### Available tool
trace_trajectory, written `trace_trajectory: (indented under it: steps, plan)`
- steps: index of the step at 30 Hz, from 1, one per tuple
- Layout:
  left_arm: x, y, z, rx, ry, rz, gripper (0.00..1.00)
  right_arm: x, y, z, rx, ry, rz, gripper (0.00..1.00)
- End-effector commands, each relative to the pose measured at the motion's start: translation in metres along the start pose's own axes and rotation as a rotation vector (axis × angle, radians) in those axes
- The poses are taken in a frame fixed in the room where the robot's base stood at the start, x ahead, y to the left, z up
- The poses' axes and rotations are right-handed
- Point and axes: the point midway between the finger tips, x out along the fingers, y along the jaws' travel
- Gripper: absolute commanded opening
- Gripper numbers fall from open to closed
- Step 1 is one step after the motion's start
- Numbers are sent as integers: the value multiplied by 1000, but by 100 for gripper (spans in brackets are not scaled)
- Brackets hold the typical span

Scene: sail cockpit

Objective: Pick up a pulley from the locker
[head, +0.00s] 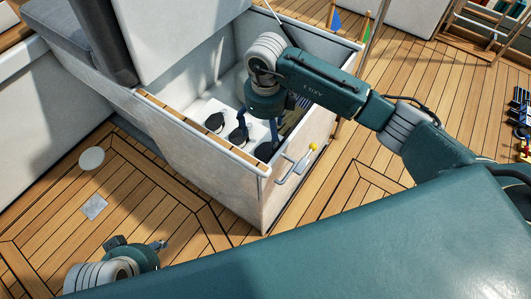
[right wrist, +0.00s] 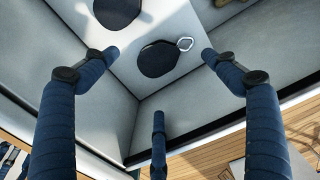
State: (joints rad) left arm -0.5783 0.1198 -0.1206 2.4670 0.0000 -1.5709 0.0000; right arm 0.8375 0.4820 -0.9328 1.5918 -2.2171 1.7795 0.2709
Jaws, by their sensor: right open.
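The open locker (head: 205,172) has white walls and a wood-trimmed rim. Inside it, several dark round pulleys sit in a row on a white surface, one of them at the left (head: 215,122). My right gripper (head: 259,132) reaches down into the locker with its blue fingers apart and empty. In the right wrist view, a black pulley (right wrist: 158,60) with a metal ring lies between and beyond the open fingertips. A second dark pulley (right wrist: 117,10) lies farther up in that view. My left gripper (head: 150,248) is outside, low at the left; its fingers are too small to read.
The raised grey lid (head: 165,35) stands over the locker's left side. A handle (head: 293,168) and a yellow-tipped lever (head: 308,155) are on its outer wall. Small flags (head: 335,22) and a wooden ladder (head: 480,35) are behind. The plank deck (head: 150,200) at left is mostly clear.

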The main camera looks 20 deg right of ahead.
Motion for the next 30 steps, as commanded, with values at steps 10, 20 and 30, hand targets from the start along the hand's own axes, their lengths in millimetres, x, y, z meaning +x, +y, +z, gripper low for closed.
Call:
trace_trajectory:
  steps: [10,20,30]
  plan:
    - [3,0,2,0,2,-1,40,34,0,0,0,-1,1,86]
    - [15,0,6,0,2,-1,40,78,2,-2,1,0,2,86]
    - [15,0,6,0,2,-1,40,82,2,-1,0,-1,1,72]
